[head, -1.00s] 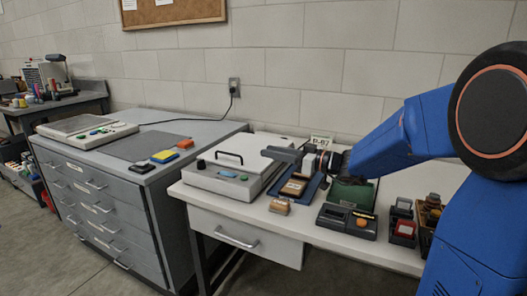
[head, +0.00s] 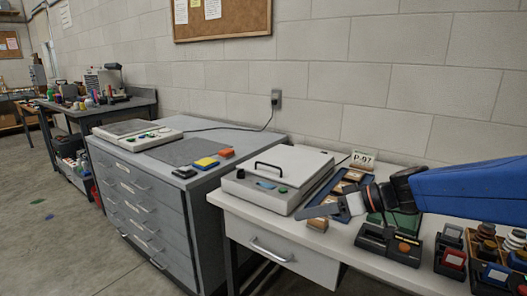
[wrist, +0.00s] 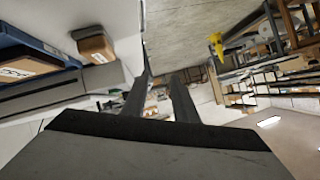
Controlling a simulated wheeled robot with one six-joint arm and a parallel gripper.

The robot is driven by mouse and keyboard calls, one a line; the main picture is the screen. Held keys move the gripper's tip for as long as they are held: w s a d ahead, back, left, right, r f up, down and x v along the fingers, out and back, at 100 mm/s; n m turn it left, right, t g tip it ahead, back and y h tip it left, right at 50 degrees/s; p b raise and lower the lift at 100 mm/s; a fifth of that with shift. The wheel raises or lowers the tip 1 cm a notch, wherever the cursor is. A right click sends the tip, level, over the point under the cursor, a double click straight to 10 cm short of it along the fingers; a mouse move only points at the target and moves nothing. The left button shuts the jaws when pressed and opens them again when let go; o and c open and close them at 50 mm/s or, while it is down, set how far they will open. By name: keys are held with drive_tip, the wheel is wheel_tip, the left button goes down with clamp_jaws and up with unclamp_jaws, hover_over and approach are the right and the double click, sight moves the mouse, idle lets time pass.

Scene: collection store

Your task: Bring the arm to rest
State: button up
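My blue arm (head: 470,190) reaches in from the right in the head view, over the white table. My gripper (head: 303,213) is at its left end, pointing left, in front of the white lidded case. In the wrist view its two dark fingers (wrist: 160,82) stand apart with nothing between them, so it is open and empty. A small tan block (head: 317,225) appears just below the gripper in the head view. I cannot tell the exact height between them.
The white lidded case (head: 283,165) and blue tray (head: 324,196) of labelled blocks stand close by. A dark device (head: 388,246) and small stamp-like items (head: 453,258) are on the right. A grey drawer cabinet (head: 150,225) stands left. Open floor (head: 45,240) lies further left.

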drive_tip(key=s+d+f+m+h, duration=0.4)
drive_tip(key=s+d, duration=0.4)
drive_tip(key=s, duration=0.2)
drive_tip(key=s+d+f+m+h, duration=0.4)
drive_tip(key=s+d+h, duration=0.3)
drive_tip(key=s, duration=0.3)
drive_tip(key=shift+s+d+f+m+h, duration=0.15)
drive_tip(key=shift+d+f+m+h, duration=0.2)
drive_tip(key=shift+d, duration=0.3)
